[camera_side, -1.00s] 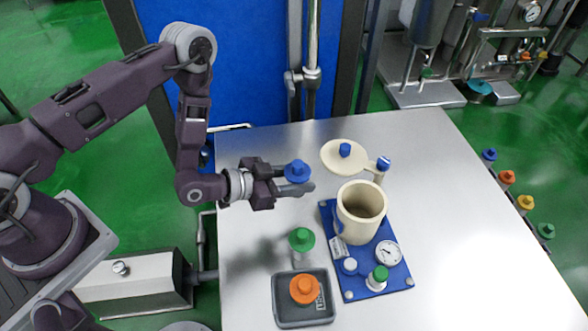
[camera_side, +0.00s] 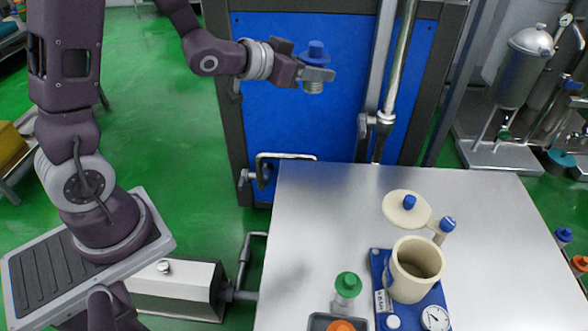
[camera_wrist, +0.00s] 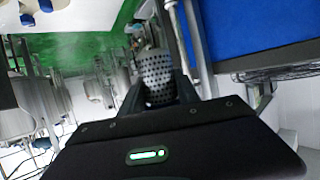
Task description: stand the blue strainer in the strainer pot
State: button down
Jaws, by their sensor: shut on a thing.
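My gripper (camera_side: 316,74) is shut on the blue strainer (camera_side: 316,51), high above the back left of the table. The strainer is upright, its blue knob and flange above the fingers and a short grey end below them. In the wrist view, its perforated grey basket (camera_wrist: 158,78) shows between the fingers. The strainer pot (camera_side: 404,276) is a cream, open-topped cylinder on a blue base, lower and to the right of my gripper. Its inside looks empty, though its bottom is hidden.
A cream lid (camera_side: 395,216) with a blue knob lies behind the pot, beside a small blue-capped post (camera_side: 447,225). A green-topped strainer (camera_side: 348,283) stands left of the pot. An orange-topped one (camera_side: 340,325) is at the lower edge. The table's back left (camera_side: 320,200) is clear.

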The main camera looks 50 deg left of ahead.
jog(key=s+f+m+h, duration=0.1)
jog(key=s+m+h, duration=0.15)
jog(key=s, duration=0.25)
jog(key=w+d+f+m+g+h, duration=0.2)
jog(key=w+d+f+h, duration=0.15)
jog(key=d+f, duration=0.9)
jog(key=shift+m, duration=0.25)
jog(key=s+d+f, duration=0.1)
jog(key=d+f, duration=0.1)
jog(key=f, duration=0.5)
jog(key=s+d+f, duration=0.1)
jog(key=d+f, duration=0.2)
jog(key=f, duration=0.5)
jog(key=d+f, duration=0.2)
jog(key=f, duration=0.6)
jog(key=shift+s+d+f, duration=0.1)
jog(key=shift+s+d, duration=0.05)
jog(key=shift+s, duration=0.25)
jog(key=shift+f, duration=0.15)
jog(key=c, duration=0.9)
grip_release()
